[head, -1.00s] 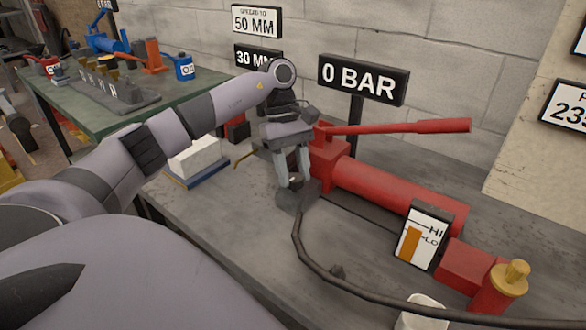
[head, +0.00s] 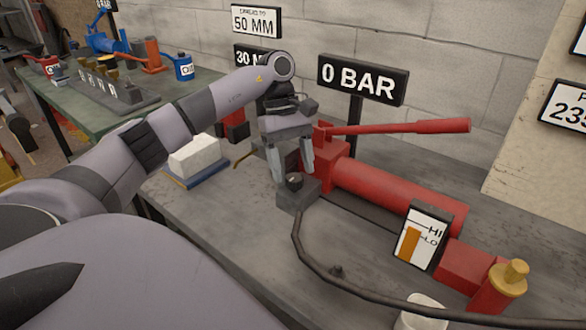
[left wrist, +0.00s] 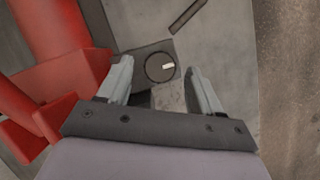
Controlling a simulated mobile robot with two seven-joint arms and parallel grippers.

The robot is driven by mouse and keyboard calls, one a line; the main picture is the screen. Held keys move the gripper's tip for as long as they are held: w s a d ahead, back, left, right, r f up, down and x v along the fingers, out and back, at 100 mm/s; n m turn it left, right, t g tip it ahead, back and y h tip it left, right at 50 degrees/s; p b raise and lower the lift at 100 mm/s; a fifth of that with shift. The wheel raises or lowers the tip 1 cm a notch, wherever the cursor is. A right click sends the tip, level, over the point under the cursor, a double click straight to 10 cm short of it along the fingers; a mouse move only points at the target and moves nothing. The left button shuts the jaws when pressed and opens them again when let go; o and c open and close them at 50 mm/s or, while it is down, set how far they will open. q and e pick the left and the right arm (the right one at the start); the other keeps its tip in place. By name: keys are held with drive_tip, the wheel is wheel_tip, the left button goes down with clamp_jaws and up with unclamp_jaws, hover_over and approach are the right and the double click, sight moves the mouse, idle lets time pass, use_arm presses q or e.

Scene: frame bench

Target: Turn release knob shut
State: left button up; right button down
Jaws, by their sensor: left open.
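In the head view the knob (head: 294,181) shows on top of the block (head: 297,194). My left gripper (head: 291,172) is open above the block, its fingers pointing down on either side of the knob. It also shows in the left wrist view (left wrist: 158,75). Whether a finger touches the knob I cannot tell. My right gripper is out of view.
The red pump (head: 390,189) with its long handle (head: 410,127) lies right of the gripper. A black hose (head: 335,272) runs from the block to the lower right. A white block (head: 198,155) stands left. A sign (head: 362,80) reads 0 BAR. A HI/LO gauge (head: 422,236) stands by the pump.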

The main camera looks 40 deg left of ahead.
use_arm(q)
drive_tip(key=v, duration=0.5)
drive_tip(key=shift+a+r+p, duration=0.15)
drive_tip(key=shift+r+p, duration=0.15)
drive_tip(key=shift+r, duration=0.1)
